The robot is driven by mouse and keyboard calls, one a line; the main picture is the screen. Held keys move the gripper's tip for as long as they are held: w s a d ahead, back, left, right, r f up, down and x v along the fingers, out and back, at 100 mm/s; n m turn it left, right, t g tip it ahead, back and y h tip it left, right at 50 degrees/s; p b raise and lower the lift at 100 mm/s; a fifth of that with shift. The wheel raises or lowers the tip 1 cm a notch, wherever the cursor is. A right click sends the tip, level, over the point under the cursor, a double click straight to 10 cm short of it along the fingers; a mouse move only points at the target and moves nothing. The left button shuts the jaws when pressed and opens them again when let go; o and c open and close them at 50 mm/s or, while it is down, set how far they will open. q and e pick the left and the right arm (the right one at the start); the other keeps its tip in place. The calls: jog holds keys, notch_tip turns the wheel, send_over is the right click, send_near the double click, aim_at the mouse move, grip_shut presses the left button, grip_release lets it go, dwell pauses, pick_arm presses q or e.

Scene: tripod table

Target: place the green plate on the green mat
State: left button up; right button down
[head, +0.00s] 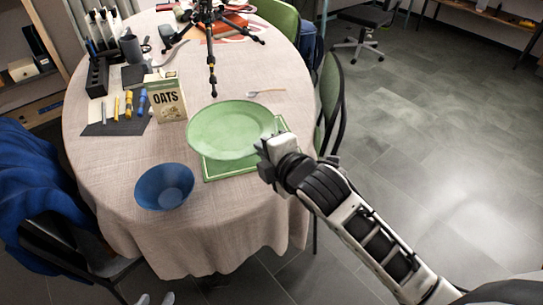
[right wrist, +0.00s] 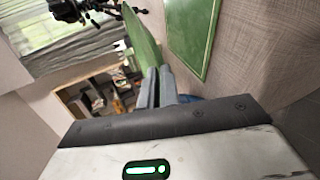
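The green plate (head: 230,128) is held by its right rim, slightly tilted, over the green mat (head: 228,168), and hides much of it. My right gripper (head: 263,150) is shut on that rim. In the right wrist view the plate (right wrist: 143,38) shows edge-on, running down between the fingers (right wrist: 159,85), with a gap between it and the mat (right wrist: 191,30). My left gripper (head: 155,299) shows only its fingertips at the bottom edge of the head view; they are apart with nothing visible between them.
A blue bowl (head: 165,187) stands left of the mat. An oats box (head: 168,101) stands behind it, with markers (head: 130,104) on a dark mat at left. A black tripod (head: 212,45) and a spoon (head: 266,92) are behind the plate. Chairs surround the table.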

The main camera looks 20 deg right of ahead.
jog(key=w+d+f, duration=0.1)
jog(key=w+f, duration=0.1)
jog(key=w+d+f+b, duration=0.1)
jog(key=w+d+f, duration=0.2)
jog(key=w+f, duration=0.1)
jog(key=shift+d+f, duration=0.25)
jog(key=shift+f, duration=0.1)
jog(key=shift+f+b, duration=0.3)
jog(key=shift+f, duration=1.25)
jog(key=c, duration=1.9)
grip_release()
jog(key=shift+f, duration=0.2)
jog(key=shift+s, duration=0.1)
